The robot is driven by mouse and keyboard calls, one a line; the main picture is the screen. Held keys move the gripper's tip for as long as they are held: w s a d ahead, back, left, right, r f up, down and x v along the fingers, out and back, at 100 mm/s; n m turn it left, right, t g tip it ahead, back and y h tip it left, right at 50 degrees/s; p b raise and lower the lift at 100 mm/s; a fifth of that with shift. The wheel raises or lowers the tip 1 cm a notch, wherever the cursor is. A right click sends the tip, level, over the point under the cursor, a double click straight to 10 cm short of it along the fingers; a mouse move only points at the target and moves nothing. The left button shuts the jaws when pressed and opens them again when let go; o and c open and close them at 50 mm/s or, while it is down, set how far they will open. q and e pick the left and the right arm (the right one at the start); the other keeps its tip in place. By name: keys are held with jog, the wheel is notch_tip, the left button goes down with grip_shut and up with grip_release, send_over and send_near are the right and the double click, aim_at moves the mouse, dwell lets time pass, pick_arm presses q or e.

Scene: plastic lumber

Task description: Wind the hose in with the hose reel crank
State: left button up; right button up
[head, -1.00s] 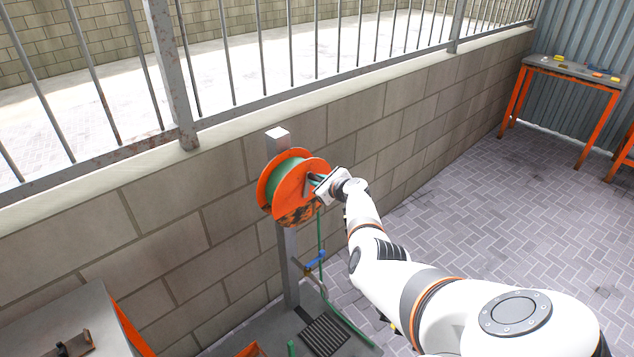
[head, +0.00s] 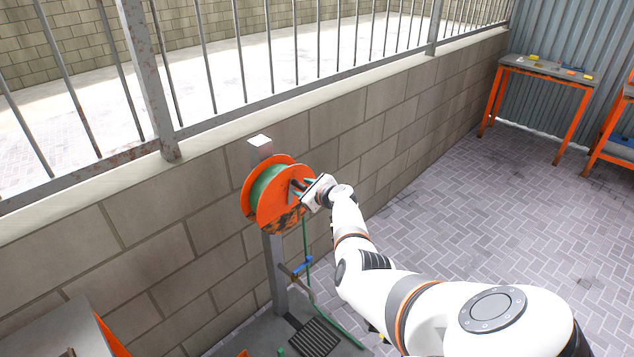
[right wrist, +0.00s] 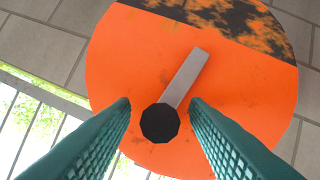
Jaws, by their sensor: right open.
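The orange hose reel (head: 272,196) is mounted on a grey post (head: 275,275) in front of the block wall, with green hose (head: 264,180) wound between its flanges. More hose hangs below it and runs along the ground (head: 342,328). In the right wrist view, the crank is a grey arm (right wrist: 186,76) with a dark round knob (right wrist: 160,123) at its end. My right gripper (head: 304,188) is at the reel's face. Its teal fingers (right wrist: 160,112) are open, one on either side of the knob, with gaps showing. My left gripper is out of view.
A blue-handled tap or valve (head: 302,266) sits on the post below the reel. A dark grate (head: 314,337) lies at its foot. A grey-topped bench (head: 65,335) is at lower left. An orange-legged table (head: 545,70) stands far right, with clear paving between.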

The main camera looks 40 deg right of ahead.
jog(key=p+v, duration=0.2)
jog(key=v, duration=0.3)
jog(key=shift+r, duration=0.15)
jog(key=v, duration=0.6)
jog(key=shift+p, duration=0.35)
